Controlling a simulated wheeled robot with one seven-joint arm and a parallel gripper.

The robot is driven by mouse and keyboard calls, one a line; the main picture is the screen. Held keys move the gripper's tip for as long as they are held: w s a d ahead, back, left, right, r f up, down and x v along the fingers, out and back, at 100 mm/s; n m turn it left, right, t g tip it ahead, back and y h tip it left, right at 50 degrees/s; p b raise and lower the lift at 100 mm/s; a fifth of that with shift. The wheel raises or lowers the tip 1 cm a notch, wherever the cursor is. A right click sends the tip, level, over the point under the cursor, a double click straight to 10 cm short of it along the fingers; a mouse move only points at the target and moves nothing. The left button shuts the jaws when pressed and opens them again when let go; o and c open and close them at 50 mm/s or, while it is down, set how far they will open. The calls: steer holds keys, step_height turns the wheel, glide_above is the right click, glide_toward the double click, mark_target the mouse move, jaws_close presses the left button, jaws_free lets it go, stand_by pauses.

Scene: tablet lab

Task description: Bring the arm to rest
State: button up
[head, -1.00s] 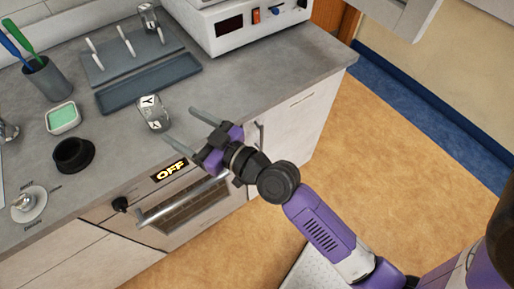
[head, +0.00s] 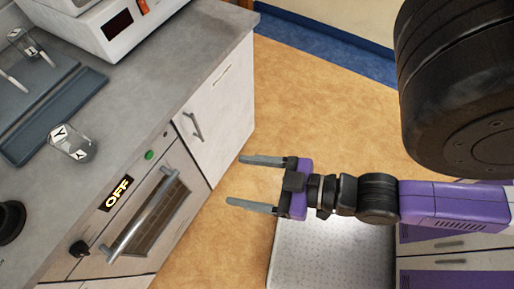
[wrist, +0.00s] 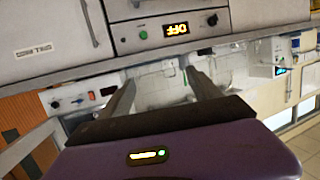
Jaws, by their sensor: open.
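My gripper (head: 252,184) is open and empty, with its two grey fingers apart. In the head view it hangs over the floor, to the right of the counter and the oven front, touching nothing. My purple and black arm stretches from it to the right edge. In the wrist view the open fingers of my gripper (wrist: 158,92) point towards the counter and cabinets, with nothing between them.
The grey counter (head: 130,105) holds a glass marked Y (head: 72,143), a blue-grey tray (head: 50,115) and a white device (head: 118,28). Below is an oven (head: 150,215) with a bar handle and an OFF display. Tan floor (head: 300,110) lies open beyond the gripper.

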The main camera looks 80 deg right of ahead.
steer(key=shift+s+a+r, duration=0.1)
steer(key=shift+s+r, duration=0.25)
steer(key=shift+s, duration=0.25)
steer(key=shift+s+a+r, duration=0.1)
steer(key=shift+s+r, duration=0.25)
steer(key=shift+s, duration=0.25)
steer(key=shift+o, duration=0.5)
